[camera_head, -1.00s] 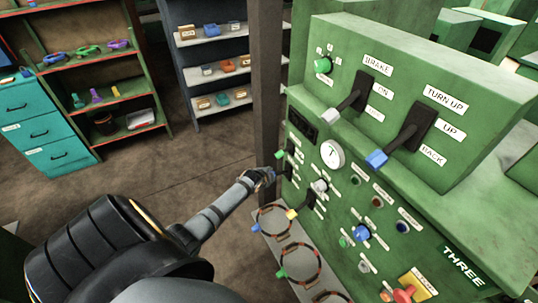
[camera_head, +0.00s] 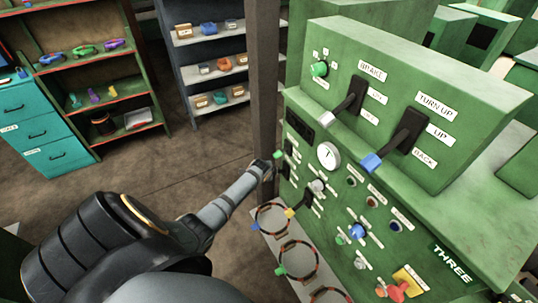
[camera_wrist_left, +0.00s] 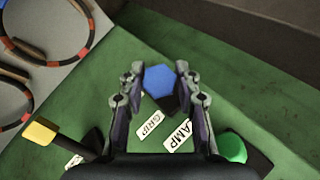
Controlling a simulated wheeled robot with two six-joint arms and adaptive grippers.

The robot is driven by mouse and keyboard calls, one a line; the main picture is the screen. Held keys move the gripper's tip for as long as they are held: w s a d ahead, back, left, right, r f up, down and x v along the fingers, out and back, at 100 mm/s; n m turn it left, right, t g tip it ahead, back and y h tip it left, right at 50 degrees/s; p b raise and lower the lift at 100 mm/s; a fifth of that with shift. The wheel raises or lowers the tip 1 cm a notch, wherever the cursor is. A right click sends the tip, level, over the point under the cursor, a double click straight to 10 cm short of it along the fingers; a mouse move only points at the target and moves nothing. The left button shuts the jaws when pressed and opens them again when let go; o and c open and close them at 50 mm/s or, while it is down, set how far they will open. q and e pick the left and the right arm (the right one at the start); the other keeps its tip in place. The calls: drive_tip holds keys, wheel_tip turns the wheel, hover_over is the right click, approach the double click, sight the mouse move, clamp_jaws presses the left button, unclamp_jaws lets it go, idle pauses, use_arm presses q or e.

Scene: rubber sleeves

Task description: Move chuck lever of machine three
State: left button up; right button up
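The green machine marked THREE (camera_head: 453,261) stands at the right in the head view. My left gripper (camera_head: 268,166) is at the left edge of its front panel, partly hidden by its own arm. In the left wrist view my left gripper (camera_wrist_left: 158,75) is open, with a lever with a blue knob (camera_wrist_left: 160,79) between its fingers. Narrow gaps seem to remain on both sides. Labels reading GRIP (camera_wrist_left: 149,125) and, partly covered, "AMP" (camera_wrist_left: 184,131) are beside this lever. No word "chuck" is readable. My right gripper is out of view.
In the wrist view, a green knob (camera_wrist_left: 232,147) is at the right and a yellow-knobbed lever (camera_wrist_left: 40,132) at the left. A post (camera_head: 264,75) stands behind the gripper; shelves (camera_head: 212,92) stand farther back.

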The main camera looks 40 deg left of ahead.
use_arm(q)
drive_tip(key=o, duration=0.4)
drive_tip(key=shift+c, duration=0.2)
drive_tip(key=v, duration=1.2)
drive_tip(key=shift+w, duration=0.1)
drive_tip(key=s+d+f+n+g, duration=0.1)
drive_tip(key=s+f+n, duration=0.1)
drive_tip(key=s+f, duration=0.55)
drive_tip(key=s+f+n+g+h, duration=0.15)
drive_tip(key=s+f, duration=0.25)
drive_tip(key=f, duration=0.7)
drive_tip(key=s+d+f+n+g+y, duration=0.1)
drive_tip(key=s+f+n, duration=0.1)
drive_tip(key=s+f, duration=0.55)
drive_tip(key=s+d+f+n, duration=0.1)
drive_tip(key=s+d+f, duration=0.2)
drive_tip(key=s, duration=0.4)
drive_tip(key=s+d+f+n+g+h, duration=0.1)
drive_tip(key=s+d+f+n, duration=0.1)
drive_tip(key=s+f, duration=0.4)
drive_tip(key=s+d+f+n+g+h, duration=0.1)
drive_tip(key=s+d+f, duration=0.3)
drive_tip(key=s, duration=0.5)
drive_tip(key=shift+s+d+f+n+b, duration=0.2)
drive_tip(key=shift+s+n+b, duration=0.05)
drive_tip(key=shift+n+b, duration=0.1)
